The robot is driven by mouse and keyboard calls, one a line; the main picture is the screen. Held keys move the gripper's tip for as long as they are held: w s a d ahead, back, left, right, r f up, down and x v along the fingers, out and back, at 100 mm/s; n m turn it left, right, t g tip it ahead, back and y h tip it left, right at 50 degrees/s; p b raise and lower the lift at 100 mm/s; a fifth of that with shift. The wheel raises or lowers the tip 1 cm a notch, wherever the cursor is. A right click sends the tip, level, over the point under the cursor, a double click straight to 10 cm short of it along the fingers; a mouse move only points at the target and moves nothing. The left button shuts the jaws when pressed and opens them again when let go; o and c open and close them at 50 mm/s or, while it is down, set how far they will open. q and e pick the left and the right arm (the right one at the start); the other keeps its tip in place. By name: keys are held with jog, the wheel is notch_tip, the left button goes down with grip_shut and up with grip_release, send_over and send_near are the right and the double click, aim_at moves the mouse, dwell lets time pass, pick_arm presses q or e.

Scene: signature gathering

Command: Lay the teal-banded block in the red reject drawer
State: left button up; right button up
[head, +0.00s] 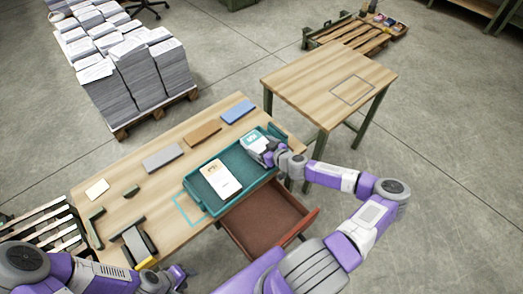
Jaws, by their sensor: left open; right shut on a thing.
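The teal-banded block (251,136), white with a teal mark, is at the far right end of a teal tray (197,199) on the wooden table. My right gripper (264,152) is shut on it; I cannot tell whether it is lifted clear of the tray floor. The red reject drawer (265,216) is pulled out below the table's front edge, and its visible floor is empty. My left gripper (178,278) is at the bottom of the view, in front of the table, open and partly hidden by its arm.
A white block with an orange mark (221,180) lies in the tray. Blue (238,111), brown (203,134) and grey (163,158) slabs lie behind it. A dark stapler-like tool (138,245) is at the front left. A second table (325,80) stands at the right, its top clear.

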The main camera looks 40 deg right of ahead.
jog(key=shift+f, duration=0.9)
jog(key=shift+f, duration=0.1)
jog(key=shift+f+b, duration=0.15)
jog(key=shift+b, duration=0.25)
jog(key=o, duration=0.8)
jog(key=shift+o, duration=0.2)
